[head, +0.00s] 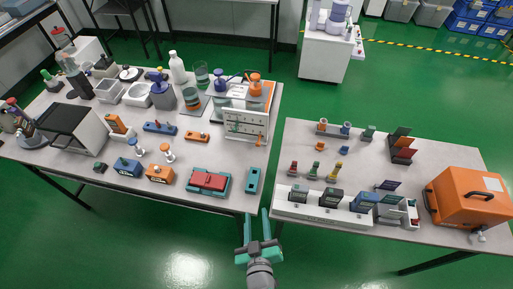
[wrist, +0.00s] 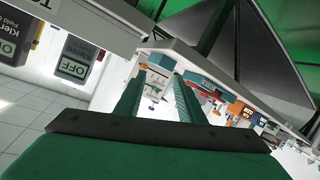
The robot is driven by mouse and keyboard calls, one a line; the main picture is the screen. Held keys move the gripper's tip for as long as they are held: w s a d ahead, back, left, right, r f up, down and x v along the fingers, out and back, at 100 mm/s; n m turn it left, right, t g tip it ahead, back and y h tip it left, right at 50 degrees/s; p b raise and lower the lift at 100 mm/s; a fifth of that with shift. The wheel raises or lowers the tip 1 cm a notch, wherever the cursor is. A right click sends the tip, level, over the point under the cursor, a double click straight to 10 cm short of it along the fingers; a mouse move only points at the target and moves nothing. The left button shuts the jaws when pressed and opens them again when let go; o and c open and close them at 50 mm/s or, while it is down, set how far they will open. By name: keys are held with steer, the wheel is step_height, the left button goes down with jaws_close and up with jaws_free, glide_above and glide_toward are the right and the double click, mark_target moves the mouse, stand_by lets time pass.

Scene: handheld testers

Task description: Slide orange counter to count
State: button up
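Several orange devices lie on the left table, and I cannot tell for sure which is the counter. A boxy orange one (head: 160,174) stands near the front edge, beside a similar blue one (head: 129,167). A flat orange one (head: 197,137) lies mid-table, and another orange one (head: 117,124) is propped by the black-topped box. My gripper (head: 256,214) is open and empty at the gap between the two tables, apart from all of these. In the wrist view its two teal fingers (wrist: 160,90) stand apart with nothing held. Any count setting is too small to read.
A red tester on a teal tray (head: 222,184) and a teal device (head: 253,180) lie near the left table's front right corner. The right table carries a white rack of testers (head: 325,214) and a large orange case (head: 468,200). Green floor shows between the tables.

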mark_target(258, 145)
steer(key=w, duration=0.3)
steer(key=w+r+m+h, duration=0.1)
steer(key=w, duration=0.2)
steer(key=w+m, duration=0.1)
steer(key=w, duration=0.2)
steer(key=shift+w+d+r+h, duration=0.25)
steer(key=shift+w+r+h, duration=0.05)
steer(key=shift+w+h, duration=0.1)
steer(key=w+m, duration=0.1)
steer(key=w, duration=0.1)
steer(key=w+r+m+h, duration=0.1)
steer(key=w, duration=0.2)
steer(key=w+r+m+g, duration=0.1)
steer(key=w+m, duration=0.1)
steer(key=shift+w+a, duration=0.2)
steer(key=shift+a, duration=0.2)
steer(key=shift+w+a+r+m+h, duration=0.2)
steer(key=shift+w+r+m+h, duration=0.1)
steer(key=shift+w+m, duration=0.15)
steer(key=x, duration=1.1)
steer(key=shift+f, duration=0.25)
steer(key=shift+s, duration=0.1)
jaws_close()
